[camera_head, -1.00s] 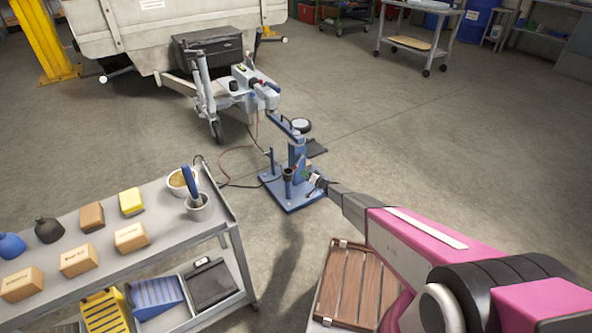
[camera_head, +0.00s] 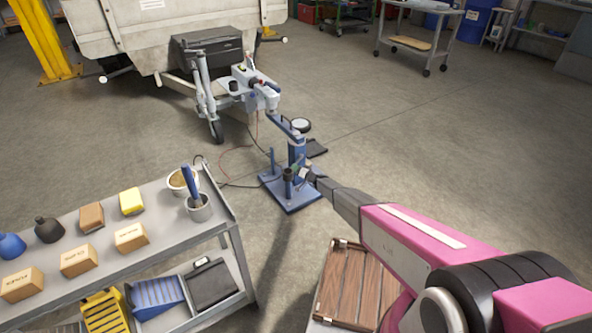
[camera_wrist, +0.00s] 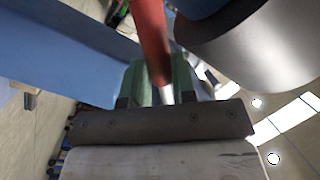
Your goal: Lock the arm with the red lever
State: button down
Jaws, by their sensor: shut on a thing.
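A blue stand (camera_head: 297,158) with a base plate, a post and a jointed upper arm (camera_head: 282,125) stands on the floor in front of the trailer. My gripper (camera_head: 308,172) reaches in from the right at the post. In the wrist view the red lever (camera_wrist: 151,40) runs down between the green finger pads of my gripper (camera_wrist: 163,88), which is shut on it. A pale rod end shows below the red part. Blue metal (camera_wrist: 60,50) of the stand fills the left. In the head view the lever is too small and covered to make out clearly.
The trailer (camera_head: 125,45) with its grey hitch (camera_head: 255,90) is behind the stand. A shelf cart (camera_head: 110,222) with boxes and pots stands at left. A wooden slatted crate (camera_head: 345,285) lies below my arm. Open floor lies to the right.

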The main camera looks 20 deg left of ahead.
jog(key=shift+w+d+f+n+h, duration=0.15)
jog(key=shift+w+d+f+n, duration=0.05)
jog(key=shift+n, duration=0.35)
jog(key=shift+w+d+f+n+h, duration=0.15)
jog(key=shift+d+f+n, duration=0.05)
jog(key=shift+n, duration=0.35)
jog(key=c, duration=1.2)
grip_release()
jog(key=shift+d, duration=0.1)
jog(key=v, duration=1)
jog(key=shift+d, duration=0.35)
jog(key=shift+s, duration=0.1)
